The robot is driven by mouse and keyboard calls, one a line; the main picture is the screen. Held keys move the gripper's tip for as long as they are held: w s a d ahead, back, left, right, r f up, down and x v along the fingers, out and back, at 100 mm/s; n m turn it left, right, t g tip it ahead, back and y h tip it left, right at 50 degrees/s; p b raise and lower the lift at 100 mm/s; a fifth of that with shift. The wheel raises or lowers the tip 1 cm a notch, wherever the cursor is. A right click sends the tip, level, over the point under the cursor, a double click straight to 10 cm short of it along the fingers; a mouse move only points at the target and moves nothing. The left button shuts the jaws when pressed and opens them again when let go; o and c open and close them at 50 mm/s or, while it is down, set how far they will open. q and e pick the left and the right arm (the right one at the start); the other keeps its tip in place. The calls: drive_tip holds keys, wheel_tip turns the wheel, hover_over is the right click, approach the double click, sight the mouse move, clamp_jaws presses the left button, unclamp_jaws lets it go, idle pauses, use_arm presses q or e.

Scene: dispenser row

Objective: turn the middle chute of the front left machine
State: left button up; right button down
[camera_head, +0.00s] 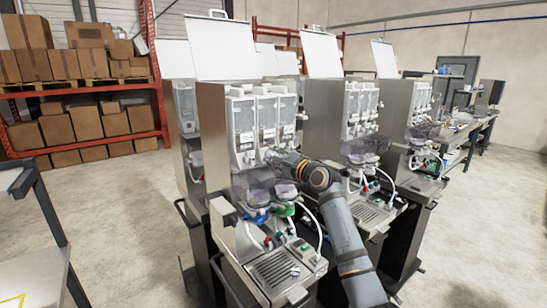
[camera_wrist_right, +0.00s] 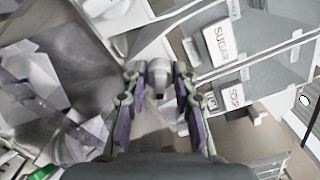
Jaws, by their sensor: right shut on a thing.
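The front left machine (camera_head: 225,135) stands nearest in the head view, with three clear canisters (camera_head: 267,112) in a row under its raised white lid. My right arm reaches in from the lower right, and my right gripper (camera_head: 277,156) is at the chute level just below the canisters. In the wrist view my right gripper (camera_wrist_right: 158,85) has its two fingers closed around a small grey-white chute (camera_wrist_right: 158,76). The gripper and wrist hide this chute in the head view. My left gripper is not in view.
Smoky mixing bowls (camera_head: 252,186) with blue and green parts sit below the chutes, above a drip tray (camera_head: 275,268). A SUGAR label (camera_wrist_right: 220,42) shows on a canister in the wrist view. Another machine (camera_head: 325,110) stands close to the right. Open floor lies left.

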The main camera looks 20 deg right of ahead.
drive_tip(key=n+b, duration=0.2)
drive_tip(key=n, duration=0.3)
drive_tip(key=shift+f+n, duration=0.15)
drive_tip(key=shift+n, duration=0.15)
drive_tip(key=n+b, duration=0.2)
drive_tip(key=n, duration=0.4)
drive_tip(key=n+b, duration=0.3)
drive_tip(key=n, duration=0.3)
drive_tip(key=shift+n, duration=0.3)
drive_tip(key=n+b, duration=0.1)
drive_tip(key=n, duration=0.4)
drive_tip(key=shift+b, duration=0.3)
drive_tip(key=shift+n, duration=0.3)
drive_tip(key=c, duration=1.4)
unclamp_jaws()
